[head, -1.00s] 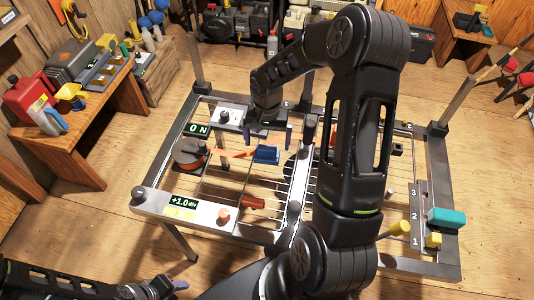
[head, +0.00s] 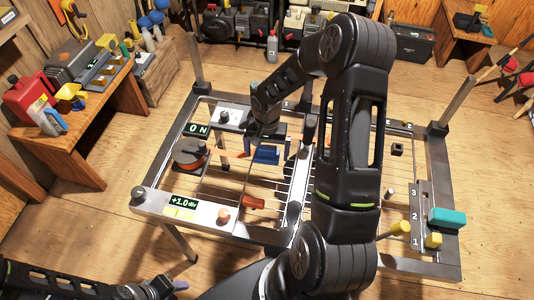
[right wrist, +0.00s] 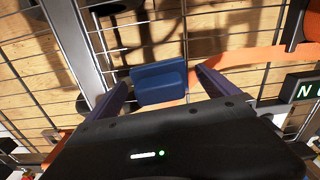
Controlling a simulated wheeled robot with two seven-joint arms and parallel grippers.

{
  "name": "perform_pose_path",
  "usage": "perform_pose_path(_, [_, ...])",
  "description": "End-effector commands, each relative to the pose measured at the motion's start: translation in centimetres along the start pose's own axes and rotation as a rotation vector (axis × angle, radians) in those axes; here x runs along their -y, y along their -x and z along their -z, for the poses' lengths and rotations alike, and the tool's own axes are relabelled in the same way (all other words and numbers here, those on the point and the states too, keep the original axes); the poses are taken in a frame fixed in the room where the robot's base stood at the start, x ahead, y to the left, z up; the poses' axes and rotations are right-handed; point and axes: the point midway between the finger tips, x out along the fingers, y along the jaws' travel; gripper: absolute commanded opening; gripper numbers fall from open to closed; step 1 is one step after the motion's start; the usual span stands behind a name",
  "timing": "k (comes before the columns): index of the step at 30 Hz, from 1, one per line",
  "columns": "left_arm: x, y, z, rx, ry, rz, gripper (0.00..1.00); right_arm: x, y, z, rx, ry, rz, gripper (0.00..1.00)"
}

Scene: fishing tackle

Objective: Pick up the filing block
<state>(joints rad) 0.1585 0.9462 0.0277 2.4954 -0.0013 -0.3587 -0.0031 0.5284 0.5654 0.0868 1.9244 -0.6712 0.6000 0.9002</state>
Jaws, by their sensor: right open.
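A blue block (head: 265,155), which looks like the filing block, lies on the wire rack near the end of an orange strip (head: 230,153). In the right wrist view the blue block (right wrist: 160,83) shows between the two finger ends, with a gap on each side. My right gripper (head: 267,146) is open, with its fingers on either side of the block; it also shows in the right wrist view (right wrist: 161,78). It partly hides the block in the head view. My left gripper (head: 166,287) is low at the left, away from the rack, and its jaw state is unclear.
The metal rack frame (head: 170,213) surrounds the wires. A round orange-and-dark device (head: 190,154) sits left of the block. A red-brown piece (head: 254,202) lies in front. A teal block (head: 447,218) sits at the right edge. My right arm hides the rack's middle.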

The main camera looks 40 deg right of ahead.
Motion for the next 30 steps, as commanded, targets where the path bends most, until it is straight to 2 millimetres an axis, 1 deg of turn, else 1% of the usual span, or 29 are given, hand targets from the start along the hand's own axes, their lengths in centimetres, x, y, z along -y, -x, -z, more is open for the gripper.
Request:
perform_pose_path(2, [0.0, 0.0, 0.0, 0.0, 0.0, 0.0, 0.36, 0.0, 0.01, 0.0, 0.0, 0.0, 0.0, 0.98])
perform_pose_path(27, [0.0, 0.0, 0.0, 0.0, 0.0, 0.0, 0.36, 0.0, 0.01, 0.0, 0.0, 0.0, 0.0, 0.29])
perform_pose_path(30, [0.0, 0.01, 0.0, 0.0, 0.0, 0.0, 0.36, 0.02, 0.04, 0.02, -0.001, 0.0, 0.0, 0.23])
